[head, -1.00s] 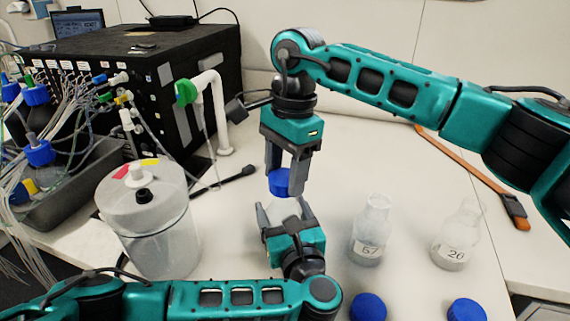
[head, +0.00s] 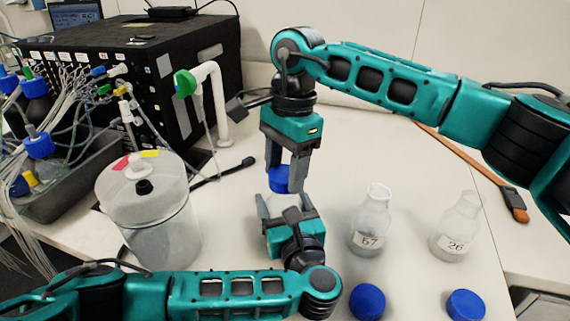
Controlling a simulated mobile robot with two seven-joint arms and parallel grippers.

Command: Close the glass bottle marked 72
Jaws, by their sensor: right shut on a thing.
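My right gripper (head: 284,172) points down and is shut on a blue screw cap (head: 279,179). Directly below the cap is a clear glass bottle (head: 284,203), mostly hidden by my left gripper; its label does not show. The cap is at the bottle's mouth, but I cannot tell whether it is seated on the neck. My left gripper (head: 284,205) has its fingers on either side of this bottle; whether they press on it is unclear.
Two open glass bottles stand to the right, one marked 57 or 67 (head: 370,225), one marked 26 (head: 456,232). Two blue caps (head: 367,302) (head: 466,304) lie in front. A clear lidded vessel (head: 150,225) stands left, before a black box (head: 145,75).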

